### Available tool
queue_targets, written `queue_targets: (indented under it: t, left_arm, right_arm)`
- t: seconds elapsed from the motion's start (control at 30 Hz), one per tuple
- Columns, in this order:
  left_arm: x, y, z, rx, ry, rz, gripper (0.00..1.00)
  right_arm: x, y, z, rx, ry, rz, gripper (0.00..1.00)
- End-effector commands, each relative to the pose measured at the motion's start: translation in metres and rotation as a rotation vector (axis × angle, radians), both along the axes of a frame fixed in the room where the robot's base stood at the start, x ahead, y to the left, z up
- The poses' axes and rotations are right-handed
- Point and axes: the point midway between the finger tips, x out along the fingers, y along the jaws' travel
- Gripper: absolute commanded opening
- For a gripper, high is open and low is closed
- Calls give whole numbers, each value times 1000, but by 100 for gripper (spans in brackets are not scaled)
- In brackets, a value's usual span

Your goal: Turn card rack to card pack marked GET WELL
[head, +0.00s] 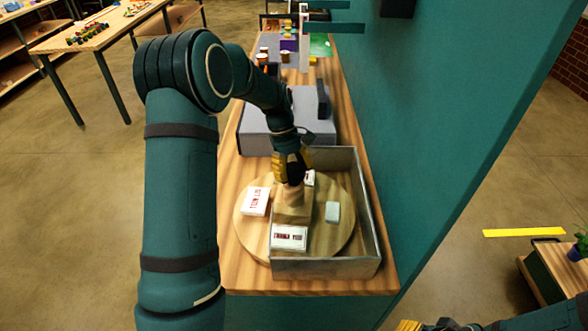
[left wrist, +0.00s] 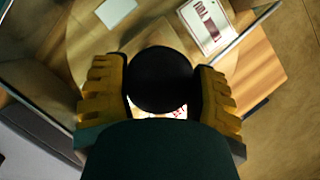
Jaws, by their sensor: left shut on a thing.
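The card rack (head: 325,238) is a round wooden turntable with a central wooden block. White card packs sit around it: one at the left (head: 256,201), one at the front (head: 289,237), one at the back (head: 309,178) partly hidden by my gripper, and a plain-looking one at the right (head: 333,211). Red lettering is too small to read, so I cannot tell which is GET WELL. My left gripper (head: 292,172) is over the rack's centre, shut on a round black knob (left wrist: 160,78). My right gripper (head: 410,325) barely shows at the bottom edge.
A low grey metal wall (head: 325,268) runs along the front, right and back of the rack. A grey box (head: 255,135) stands behind it on the wooden counter (head: 235,277). A teal wall (head: 425,130) rises at the right.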

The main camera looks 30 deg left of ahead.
Motion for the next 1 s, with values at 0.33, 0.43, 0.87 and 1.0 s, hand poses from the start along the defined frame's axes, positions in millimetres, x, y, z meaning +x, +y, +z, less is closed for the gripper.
queue_targets:
  t: [0.33, 0.43, 0.87, 1.0]
  left_arm:
    - [-1, 0, -1, 0, 3, 67, 17]
    - [-1, 0, -1, 0, 3, 73, 17]
    - [-1, 0, -1, -1, 4, 76, 17]
    - [-1, 0, -1, 0, 3, 77, 97]
  right_arm:
    - [0, 0, 2, 0, 0, 0, 47]
    - [0, 0, 2, 0, 0, 0, 47]
    - [0, 0, 2, 0, 0, 0, 47]
    - [0, 0, 2, 0, 0, 0, 47]
